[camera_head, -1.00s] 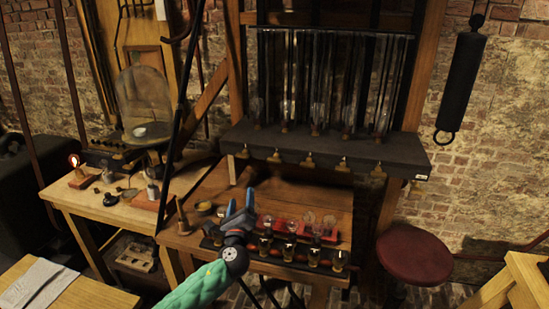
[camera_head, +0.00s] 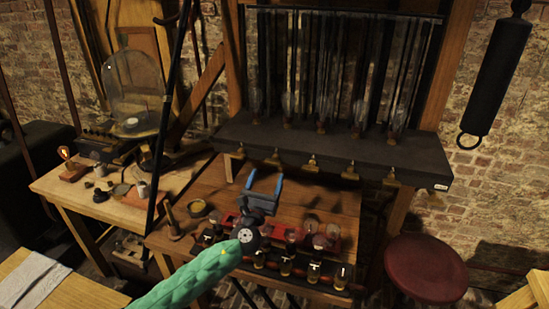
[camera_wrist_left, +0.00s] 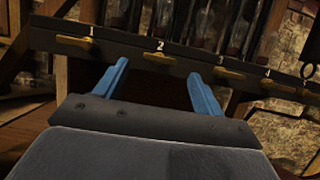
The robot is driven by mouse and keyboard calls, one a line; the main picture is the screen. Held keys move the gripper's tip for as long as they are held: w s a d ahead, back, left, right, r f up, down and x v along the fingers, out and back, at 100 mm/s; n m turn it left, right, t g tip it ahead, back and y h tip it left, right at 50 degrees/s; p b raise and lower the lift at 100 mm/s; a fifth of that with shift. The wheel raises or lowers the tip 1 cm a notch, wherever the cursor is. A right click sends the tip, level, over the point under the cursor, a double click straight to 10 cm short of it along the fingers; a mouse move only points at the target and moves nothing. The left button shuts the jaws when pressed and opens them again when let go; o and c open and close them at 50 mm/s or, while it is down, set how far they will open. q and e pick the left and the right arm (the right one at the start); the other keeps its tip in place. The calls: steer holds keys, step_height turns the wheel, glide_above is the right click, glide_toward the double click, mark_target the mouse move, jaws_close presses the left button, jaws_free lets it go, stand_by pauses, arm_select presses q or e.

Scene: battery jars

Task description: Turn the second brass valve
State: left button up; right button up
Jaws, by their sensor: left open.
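Several brass valves hang in a row under the front edge of a dark shelf (camera_head: 330,150). The second brass valve (camera_head: 274,158) is second from the left. In the left wrist view the second valve (camera_wrist_left: 160,58), below the number 2, lies between the fingertips in the picture, beyond them. My left gripper (camera_head: 265,181) is open and empty, its blue fingers pointing up toward the shelf, below the second valve. It also shows in the left wrist view (camera_wrist_left: 158,70). No contact with the valve shows. My right gripper is out of view.
Glass jars (camera_head: 322,110) stand on the shelf above the valves. A dark red stool (camera_head: 425,268) stands at the right, and a black cylinder (camera_head: 495,75) hangs at upper right.

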mark_target(273, 161)
arm_select(q)
steer(key=p+x, duration=0.2)
steer(key=x, duration=0.4)
steer(key=shift+r, duration=0.2)
steer(key=shift+w+d+r+p, duration=0.1)
steer(key=shift+w+r+p, duration=0.05)
steer(key=shift+w+p, duration=0.2)
steer(key=shift+w, duration=0.1)
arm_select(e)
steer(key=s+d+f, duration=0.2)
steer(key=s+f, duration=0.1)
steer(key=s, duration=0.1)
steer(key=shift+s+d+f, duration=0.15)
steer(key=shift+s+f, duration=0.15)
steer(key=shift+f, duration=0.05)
arm_select(q)
steer(key=c, duration=0.9)
steer(key=shift+c, duration=0.3)
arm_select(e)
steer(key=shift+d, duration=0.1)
